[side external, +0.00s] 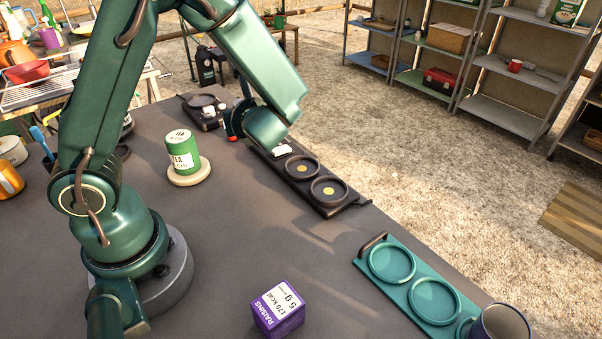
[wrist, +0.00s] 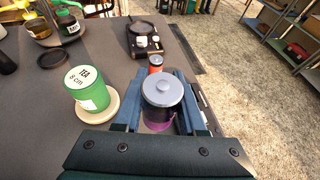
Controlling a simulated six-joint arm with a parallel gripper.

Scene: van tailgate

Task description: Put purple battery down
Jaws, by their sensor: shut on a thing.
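The purple battery (wrist: 160,99) is a dark cylinder with a grey knobbed lid and a purple band near its base. In the wrist view it stands upright between the two blue fingers of my gripper (wrist: 160,108), which is shut on it. I cannot tell whether the battery's base touches anything. That tray shows two round recesses (side external: 328,190) with yellow centres.
A green tea tin (side external: 183,152) stands on a pale round coaster (side external: 188,179), left of my gripper. A small red item (wrist: 155,62) is just beyond the battery. A teal tray (side external: 410,285) with round recesses and a purple raisins box (side external: 277,310) lie nearer. The middle table is clear.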

